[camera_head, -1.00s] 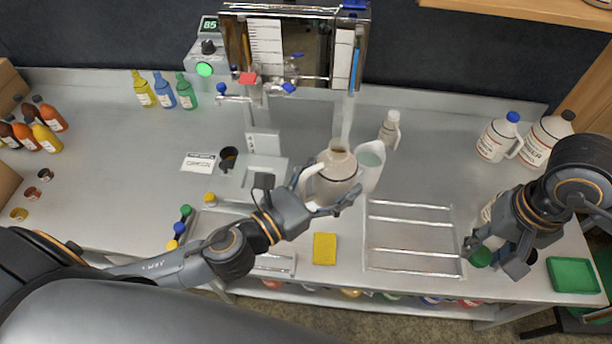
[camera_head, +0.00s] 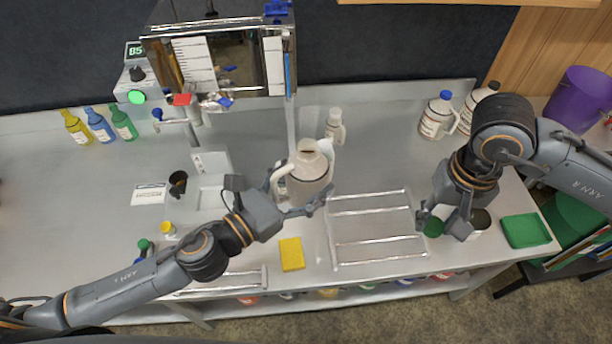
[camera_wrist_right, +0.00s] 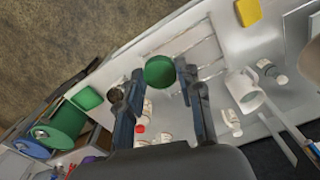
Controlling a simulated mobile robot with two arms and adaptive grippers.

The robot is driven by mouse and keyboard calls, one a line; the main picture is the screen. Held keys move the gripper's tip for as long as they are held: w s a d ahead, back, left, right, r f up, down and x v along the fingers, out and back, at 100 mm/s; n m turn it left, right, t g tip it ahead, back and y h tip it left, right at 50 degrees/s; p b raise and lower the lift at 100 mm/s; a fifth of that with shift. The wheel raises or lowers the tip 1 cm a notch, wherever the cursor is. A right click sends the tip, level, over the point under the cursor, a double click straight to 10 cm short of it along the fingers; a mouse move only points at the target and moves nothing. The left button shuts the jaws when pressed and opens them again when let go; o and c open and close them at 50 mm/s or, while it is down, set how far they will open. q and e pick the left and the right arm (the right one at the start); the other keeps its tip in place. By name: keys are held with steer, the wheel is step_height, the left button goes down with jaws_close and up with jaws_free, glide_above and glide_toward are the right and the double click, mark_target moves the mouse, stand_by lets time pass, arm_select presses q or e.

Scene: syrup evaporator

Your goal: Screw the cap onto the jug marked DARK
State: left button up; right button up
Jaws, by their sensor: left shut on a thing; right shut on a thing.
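An open, pale jug (camera_head: 308,185) with a brown mouth stands upright by the front middle of the bench. My left gripper (camera_head: 298,208) is shut on it from the front. I cannot read a DARK mark on it. My right gripper (camera_head: 443,226) is shut on a green cap (camera_head: 433,228), well to the right of the jug and apart from it. In the right wrist view the green cap (camera_wrist_right: 160,72) sits between the fingertips.
A wire rack (camera_head: 378,262) lies between the two grippers. A yellow sponge (camera_head: 291,254) is in front of the jug. A green tray (camera_head: 525,231) and a dark-topped container (camera_head: 481,219) are by my right gripper. Capped jugs (camera_head: 438,115) stand behind. The evaporator (camera_head: 222,65) is at the back.

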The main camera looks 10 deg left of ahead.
steer(key=w+a+r+m, duration=0.4)
steer(key=w+a+r, duration=0.2)
steer(key=a+r, duration=0.45)
step_height(320, 180, up, 8)
steer(key=m, duration=0.4)
glide_above(307, 146)
steer(key=shift+w+r, duration=0.1)
steer(key=shift+r, duration=0.05)
steer(key=shift+f, duration=2.05)
steer(key=shift+f, duration=0.85)
